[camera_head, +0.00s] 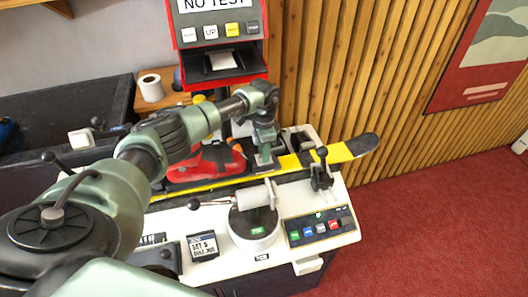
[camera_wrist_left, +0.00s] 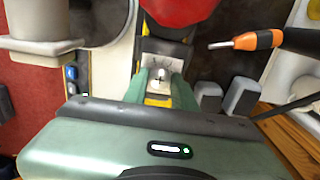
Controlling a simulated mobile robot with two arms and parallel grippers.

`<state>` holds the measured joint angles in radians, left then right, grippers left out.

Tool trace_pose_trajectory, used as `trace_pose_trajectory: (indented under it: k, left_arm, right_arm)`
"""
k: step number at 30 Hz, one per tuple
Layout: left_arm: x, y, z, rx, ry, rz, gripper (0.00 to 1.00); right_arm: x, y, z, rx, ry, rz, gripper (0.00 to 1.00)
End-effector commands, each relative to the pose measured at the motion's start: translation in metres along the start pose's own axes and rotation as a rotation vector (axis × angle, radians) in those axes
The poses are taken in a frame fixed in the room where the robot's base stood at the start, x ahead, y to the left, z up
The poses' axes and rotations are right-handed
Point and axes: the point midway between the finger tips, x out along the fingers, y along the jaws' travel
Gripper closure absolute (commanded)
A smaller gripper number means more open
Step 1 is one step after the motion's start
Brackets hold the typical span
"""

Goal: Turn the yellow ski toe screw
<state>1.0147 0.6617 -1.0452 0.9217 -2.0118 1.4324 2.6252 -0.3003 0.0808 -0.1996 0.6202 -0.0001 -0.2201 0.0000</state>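The yellow ski (camera_head: 335,153) lies across the bench, with a red boot (camera_head: 205,164) on it. My left gripper (camera_head: 264,160) is down at the ski, just right of the boot's toe. In the left wrist view the red boot (camera_wrist_left: 178,10) is at the top, and a pale metal toe piece (camera_wrist_left: 163,50) with a small screw (camera_wrist_left: 160,77) sits below it. The fingers of my left gripper (camera_wrist_left: 161,88) stand apart on either side of the screw. Contact with the screw cannot be told. My right gripper is not in view.
An orange and black screwdriver (camera_wrist_left: 262,40) lies beside the toe piece. A white round fixture with a lever (camera_head: 254,222), a button panel (camera_head: 320,226) and a small black lever (camera_head: 321,172) stand on the bench's front side. A red test machine (camera_head: 215,40) stands behind.

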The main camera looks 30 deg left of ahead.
Motion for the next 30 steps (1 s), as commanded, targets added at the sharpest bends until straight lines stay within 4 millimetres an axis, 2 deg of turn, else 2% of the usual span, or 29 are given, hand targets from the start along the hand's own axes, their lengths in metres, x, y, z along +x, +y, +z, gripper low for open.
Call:
trace_pose_trajectory:
  k: [1,2,11,14,24,30]
  left_arm:
    - [-0.005,-0.004,-0.001,-0.004,0.007,-0.008,0.61]
    - [-0.004,-0.004,-0.001,-0.003,0.007,-0.007,0.53]
    - [-0.002,-0.001,0.0,0.0,0.002,-0.002,0.53]
    - [-0.006,-0.001,-0.001,0.001,0.004,-0.003,0.53]
    - [-0.059,-0.002,0.0,-0.001,0.005,-0.006,0.53]
    - [-0.078,-0.002,0.0,-0.001,0.005,-0.005,0.53]
  right_arm:
    - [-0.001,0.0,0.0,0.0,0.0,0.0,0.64]
    - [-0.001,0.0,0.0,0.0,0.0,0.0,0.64]
    - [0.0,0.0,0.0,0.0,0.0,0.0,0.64]
    - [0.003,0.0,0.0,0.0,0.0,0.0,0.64]
    - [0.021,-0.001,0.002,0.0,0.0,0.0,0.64]
    - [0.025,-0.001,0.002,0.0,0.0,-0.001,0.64]
